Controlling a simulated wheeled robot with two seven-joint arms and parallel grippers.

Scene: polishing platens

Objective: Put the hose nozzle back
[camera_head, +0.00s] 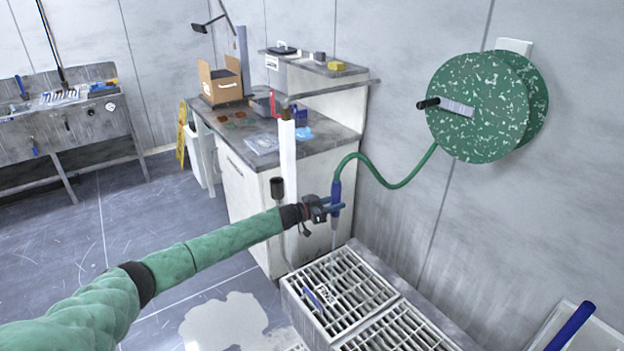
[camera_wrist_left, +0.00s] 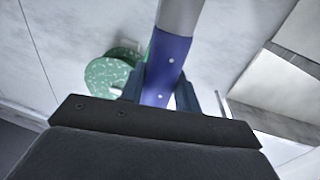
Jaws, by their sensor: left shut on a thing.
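The hose nozzle (camera_head: 336,192) has a blue body with a grey lower end and hangs roughly upright above the floor grating. My left gripper (camera_head: 333,208) is shut on its blue body. In the left wrist view the blue nozzle body (camera_wrist_left: 166,68) sits between the two fingers of my left gripper (camera_wrist_left: 160,94), with its grey part at the top edge. A green hose (camera_head: 397,186) runs from the nozzle's top to the green speckled reel (camera_head: 480,105) on the wall. A thin pale line shows below the nozzle; I cannot tell whether it is water. My right gripper is out of view.
A dark cup-shaped piece (camera_head: 277,188) on a thin post stands left of the nozzle, by a white post (camera_head: 288,165). A cluttered bench (camera_head: 240,155) is behind. Metal grating (camera_head: 350,290) lies below, with a puddle (camera_head: 225,320) to its left. A blue rod (camera_head: 572,326) is lower right.

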